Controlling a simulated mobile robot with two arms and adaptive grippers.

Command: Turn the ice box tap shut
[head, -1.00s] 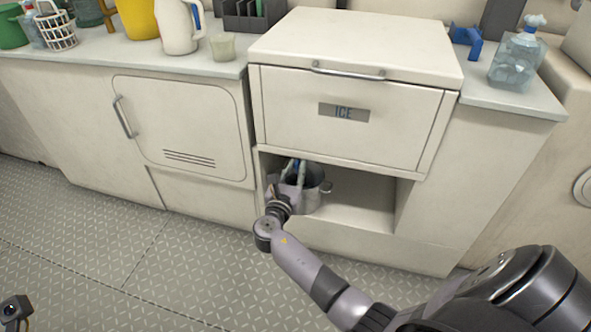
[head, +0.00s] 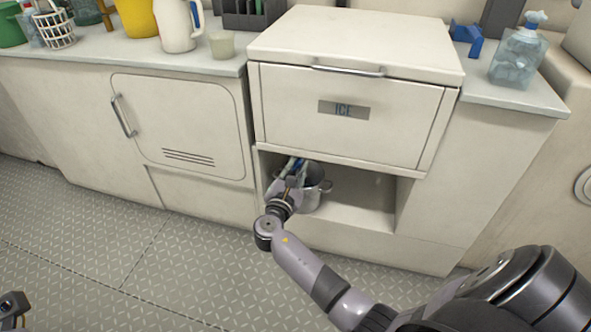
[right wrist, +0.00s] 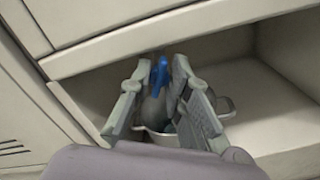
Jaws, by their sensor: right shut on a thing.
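The ice box (head: 346,110) is a cream cabinet with an ICE label, above an open recess. Its blue tap lever (right wrist: 158,76) hangs under the box at the recess's left side. My right gripper (head: 298,166) reaches into the recess; in the right wrist view its fingers (right wrist: 155,78) are on either side of the blue lever, shut on it. The tap's grey body shows behind the lever, partly hidden by the fingers. A part of my left arm's end (head: 12,306) shows at the bottom left corner; its fingers cannot be made out.
A metal pot (head: 313,195) stands in the recess below the tap, partly behind my gripper. The recess's right part is empty. The floor in front is clear.

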